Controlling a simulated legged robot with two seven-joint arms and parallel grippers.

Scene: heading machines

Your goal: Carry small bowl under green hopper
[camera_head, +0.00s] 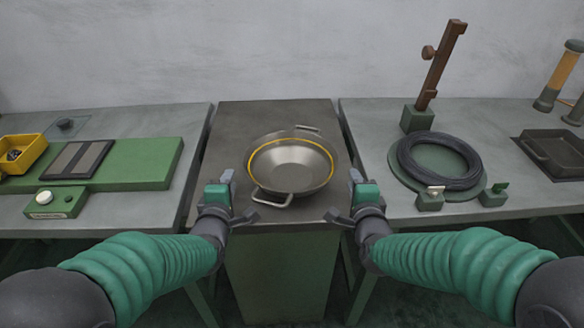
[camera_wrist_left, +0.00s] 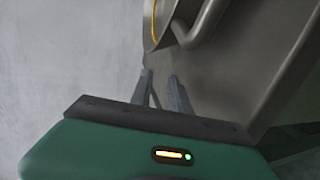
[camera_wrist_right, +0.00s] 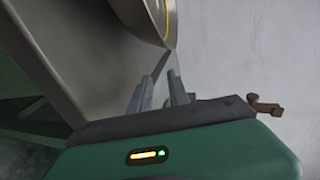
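A round metal bowl (camera_head: 291,178) with a yellow ring around its inside and two loop handles sits on the middle dark stand. One handle faces me, the other the wall. My left gripper (camera_head: 236,198) is open and empty, just left of the bowl near the stand's left edge. My right gripper (camera_head: 347,197) is open and empty, just right of the bowl. Both fingers of each show apart in the wrist views, at the left gripper (camera_wrist_left: 162,90) and right gripper (camera_wrist_right: 162,90), with the bowl's side beyond. I see no green hopper in any view.
The left table (camera_head: 110,122) holds a green plate, a yellow bin (camera_head: 22,152) and a button box (camera_head: 56,201). The right table (camera_head: 500,115) holds a black cable coil (camera_head: 440,160), a brown post (camera_head: 441,65) and a dark tray (camera_head: 560,155). A grey wall stands behind.

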